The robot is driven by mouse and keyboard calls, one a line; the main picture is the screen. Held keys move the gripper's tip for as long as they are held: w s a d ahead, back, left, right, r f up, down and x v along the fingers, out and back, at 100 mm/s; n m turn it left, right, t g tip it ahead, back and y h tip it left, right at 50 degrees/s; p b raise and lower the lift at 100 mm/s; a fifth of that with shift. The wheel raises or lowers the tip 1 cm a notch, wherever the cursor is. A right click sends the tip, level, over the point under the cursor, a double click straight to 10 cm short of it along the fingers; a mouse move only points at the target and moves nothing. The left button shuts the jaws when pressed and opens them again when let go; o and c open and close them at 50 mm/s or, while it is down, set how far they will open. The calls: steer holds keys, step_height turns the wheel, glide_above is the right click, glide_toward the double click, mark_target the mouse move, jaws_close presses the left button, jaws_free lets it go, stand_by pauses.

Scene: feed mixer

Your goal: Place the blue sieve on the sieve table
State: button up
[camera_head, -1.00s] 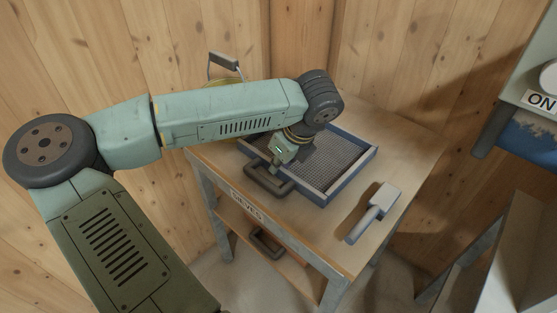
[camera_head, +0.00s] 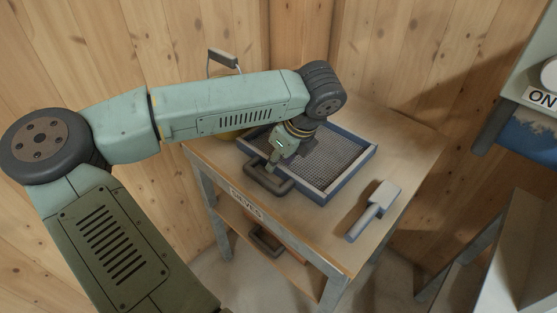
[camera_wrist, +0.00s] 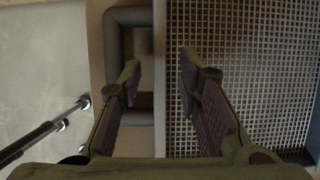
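The blue sieve (camera_head: 348,183), a blue frame with grey mesh, lies flat on the wooden top of the sieve table (camera_head: 410,140), whose front label reads "SIEVES". Its dark handle (camera_head: 270,183) faces the front left edge. My gripper (camera_head: 275,160) is at the handle-side wall of the sieve. In the wrist view my gripper (camera_wrist: 160,70) is open, its two fingers apart. One finger is on the handle side, the other over the mesh (camera_wrist: 240,60), with the frame wall (camera_wrist: 160,120) between them. Whether a finger touches the wall cannot be told.
Another dark handle (camera_head: 265,241) shows on the lower shelf. A yellow object with a grey handle (camera_head: 224,60) is partly hidden behind my arm. A machine with an "ON" label (camera_head: 541,98) stands at the right.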

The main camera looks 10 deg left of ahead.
steer(key=b+v, duration=0.2)
steer(key=v, duration=0.9)
